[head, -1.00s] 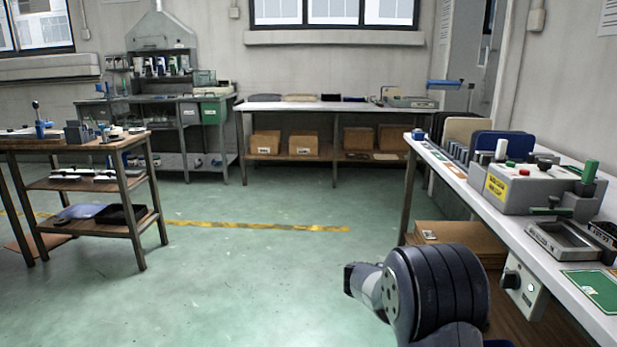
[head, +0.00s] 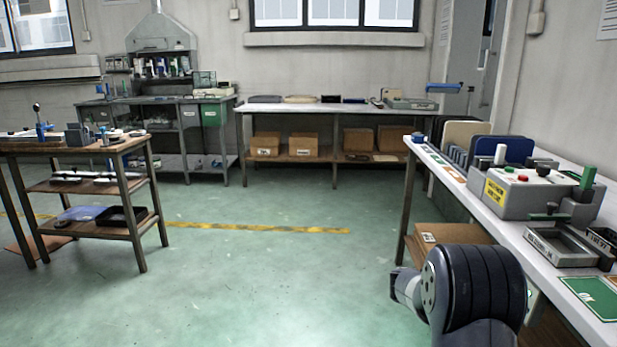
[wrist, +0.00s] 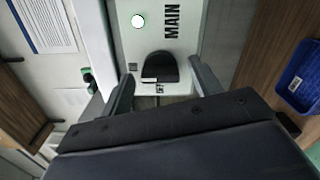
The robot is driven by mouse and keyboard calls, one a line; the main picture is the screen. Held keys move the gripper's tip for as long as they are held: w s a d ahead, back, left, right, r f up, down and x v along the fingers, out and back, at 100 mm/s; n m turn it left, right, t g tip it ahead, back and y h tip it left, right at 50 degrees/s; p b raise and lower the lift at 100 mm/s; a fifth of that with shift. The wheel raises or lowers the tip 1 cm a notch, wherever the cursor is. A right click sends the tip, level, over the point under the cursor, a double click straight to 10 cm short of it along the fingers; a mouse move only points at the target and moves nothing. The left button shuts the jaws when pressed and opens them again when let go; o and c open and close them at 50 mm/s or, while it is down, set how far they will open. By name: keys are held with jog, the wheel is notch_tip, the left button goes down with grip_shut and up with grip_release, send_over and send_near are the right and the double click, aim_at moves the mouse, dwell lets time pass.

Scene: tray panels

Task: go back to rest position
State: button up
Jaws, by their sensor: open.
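In the wrist view my gripper (wrist: 164,84) is open, its two fingers spread apart with nothing held between them. Beyond the fingers is a white panel marked MAIN (wrist: 187,40). A black rounded knob (wrist: 160,67) on that panel shows between the fingers; I cannot tell the exact gap to it. A round white light (wrist: 138,21) is on the panel. In the head view only a dark, thick joint of my arm shows at the lower right; the gripper itself is out of that view.
A white-topped bench (head: 483,207) runs along the right, carrying a grey machine with buttons (head: 530,193) and a small grey tray (head: 563,245). A wooden shelf cart (head: 90,187) stands left. A blue bin (wrist: 297,78) is at the right in the wrist view. The middle floor is clear.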

jog(key=shift+a+n+p, duration=0.4)
jog(key=shift+n+p, duration=2.05)
jog(key=shift+p, duration=0.2)
jog(key=shift+a+n+p, duration=0.35)
jog(key=shift+n+p, duration=2.15)
jog(key=shift+p, duration=0.2)
jog(key=shift+a+n+p, duration=0.4)
jog(key=shift+n+p, duration=2.05)
jog(key=shift+p, duration=0.2)
